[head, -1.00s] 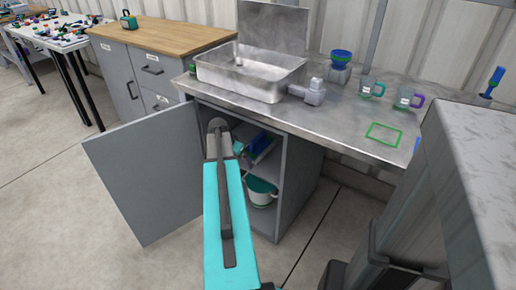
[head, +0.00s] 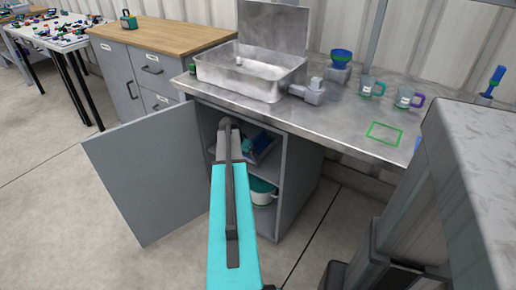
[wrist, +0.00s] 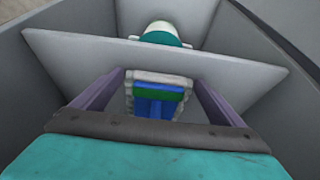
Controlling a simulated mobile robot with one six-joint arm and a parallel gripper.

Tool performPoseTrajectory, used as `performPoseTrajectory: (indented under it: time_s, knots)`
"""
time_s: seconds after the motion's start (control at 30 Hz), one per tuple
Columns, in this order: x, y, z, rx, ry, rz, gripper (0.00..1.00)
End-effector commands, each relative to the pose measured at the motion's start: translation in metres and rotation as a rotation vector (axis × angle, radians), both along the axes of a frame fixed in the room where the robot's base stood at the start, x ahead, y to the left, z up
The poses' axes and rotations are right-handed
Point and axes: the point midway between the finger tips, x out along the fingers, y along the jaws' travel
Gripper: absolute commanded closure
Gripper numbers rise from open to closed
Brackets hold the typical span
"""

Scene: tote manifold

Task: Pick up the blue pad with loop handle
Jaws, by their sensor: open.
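The blue pad (wrist: 158,107) shows in the wrist view with a green band and a pale, bumpy rim; I cannot make out its loop handle clearly. In the head view a blue shape, likely the same pad (head: 262,146), is on the upper shelf inside the open cabinet, partly hidden. My gripper (wrist: 159,77) is open, with one purple finger on each side of the pad. The fingers look apart from it, and I cannot tell how far down they reach. In the head view my arm hides most of the gripper.
The shelf board (wrist: 80,55) lies around the pad. A white and teal bucket (head: 262,190) stands below it, also seen in the wrist view (wrist: 161,34). The cabinet door (head: 145,175) is swung open on the left. The counter (head: 340,125) is above.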

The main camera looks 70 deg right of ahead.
Motion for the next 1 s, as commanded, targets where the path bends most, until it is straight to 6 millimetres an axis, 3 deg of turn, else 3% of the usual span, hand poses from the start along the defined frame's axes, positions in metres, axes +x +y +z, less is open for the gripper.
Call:
performPoseTrajectory:
  time_s: [0.4,0.7,0.77,1.0]
  knots:
    - [0.0,0.0001,0.0003,0.0,0.0,0.0,0.08]
    - [0.0,0.0001,0.0004,0.0,0.0,0.0,0.57]
    - [0.0001,-0.0001,0.0007,-0.001,0.0,0.0,0.61]
    - [0.0003,0.0001,0.002,-0.001,-0.001,0.0,0.61]
